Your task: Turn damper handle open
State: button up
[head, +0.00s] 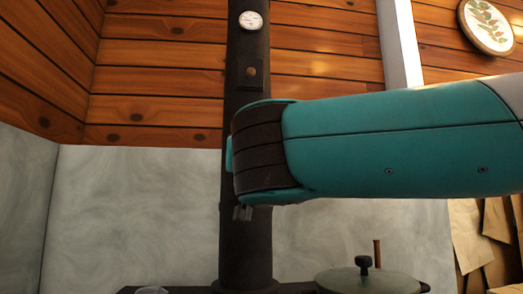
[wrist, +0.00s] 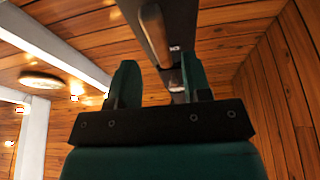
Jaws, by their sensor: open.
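The black stovepipe (head: 245,235) stands upright in the head view. A dark plate with a small brown knob-like end (head: 251,71), probably the damper handle, sits on it above my arm. In the wrist view, a long wooden handle (wrist: 156,34) lies along the dark pipe (wrist: 184,14), beyond the fingertips. My gripper (wrist: 162,80) is open, its two teal fingers apart with nothing held between them. The handle's near end appears close to the gap, but I see no contact. In the head view, my teal arm crosses the pipe and hides its middle; the fingers cannot be made out there.
A round gauge (head: 250,20) is on the pipe above the plate. A lidded pot (head: 367,281) stands at the lower right, with a brown upright stick behind it. A grey stone wall (head: 135,215) and wooden planks are behind. A white post (head: 400,45) rises at right.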

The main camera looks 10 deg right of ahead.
jog(key=b+v, duration=0.1)
jog(key=v, duration=1.1)
jog(key=shift+s, duration=0.45)
jog(key=shift+d+r, duration=0.1)
